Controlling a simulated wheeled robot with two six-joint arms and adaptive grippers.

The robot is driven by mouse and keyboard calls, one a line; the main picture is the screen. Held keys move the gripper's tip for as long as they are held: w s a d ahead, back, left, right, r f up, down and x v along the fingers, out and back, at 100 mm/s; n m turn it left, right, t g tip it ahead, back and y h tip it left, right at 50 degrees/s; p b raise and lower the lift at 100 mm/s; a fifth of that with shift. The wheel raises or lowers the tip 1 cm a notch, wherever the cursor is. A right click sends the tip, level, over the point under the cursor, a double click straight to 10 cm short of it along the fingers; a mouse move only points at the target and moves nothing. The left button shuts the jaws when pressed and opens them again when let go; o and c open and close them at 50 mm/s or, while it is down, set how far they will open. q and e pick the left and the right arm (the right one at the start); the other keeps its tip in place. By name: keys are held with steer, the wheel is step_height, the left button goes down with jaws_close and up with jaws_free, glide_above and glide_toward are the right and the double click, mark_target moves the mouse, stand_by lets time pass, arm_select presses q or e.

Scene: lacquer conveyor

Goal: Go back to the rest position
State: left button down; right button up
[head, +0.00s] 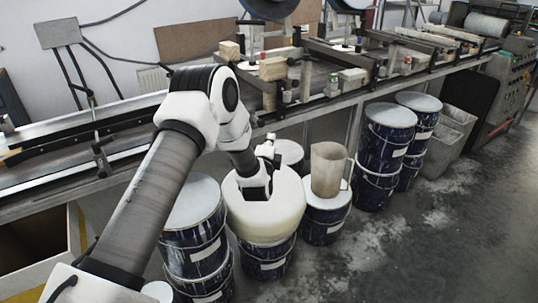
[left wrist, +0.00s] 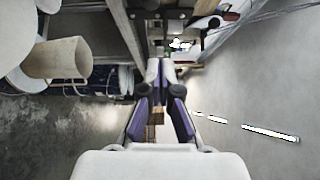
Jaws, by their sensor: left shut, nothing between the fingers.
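My left arm reaches in from the lower left of the head view. Its left gripper (head: 268,148) is over a cream round tub (head: 285,212) that stands on a blue drum. In the left wrist view the purple-padded fingers of this gripper (left wrist: 160,68) are together, with nothing held. The gripper hides part of the tub's top; whether they touch I cannot tell. My right gripper is in neither view.
A beige jug (head: 327,170) stands on a lidded drum (head: 325,222) right of the tub. Several blue drums line the conveyor (head: 300,115), which carries wooden blocks. The concrete floor (head: 440,235) at the right is open.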

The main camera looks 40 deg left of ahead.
arm_select(q)
steer(key=s+d+f+g+h, duration=0.25)
steer(key=s+d+f, duration=0.25)
steer(key=s+f, duration=0.25)
steer(key=s+d+f+g+h+p, duration=0.1)
steer(key=s+d+f+g+h, duration=0.15)
steer(key=s+d+f, duration=0.4)
steer(key=s+d+f+g+h, duration=0.1)
steer(key=s+d+f+g, duration=0.2)
steer(key=s+f, duration=0.55)
steer(key=s+d+f+n+g+h, duration=0.1)
steer(key=s+d+f+n+g, duration=0.1)
steer(key=s+n+g, duration=0.2)
steer(key=s+d+f+n+g, duration=0.2)
steer(key=s+n, duration=0.7)
steer(key=s, duration=0.7)
steer(key=f+g, duration=0.1)
steer(key=g, duration=0.1)
steer(key=shift+s+d+n+g+h, duration=0.15)
steer(key=shift+s+n+g+h, duration=0.15)
steer(key=shift+n+h, duration=0.1)
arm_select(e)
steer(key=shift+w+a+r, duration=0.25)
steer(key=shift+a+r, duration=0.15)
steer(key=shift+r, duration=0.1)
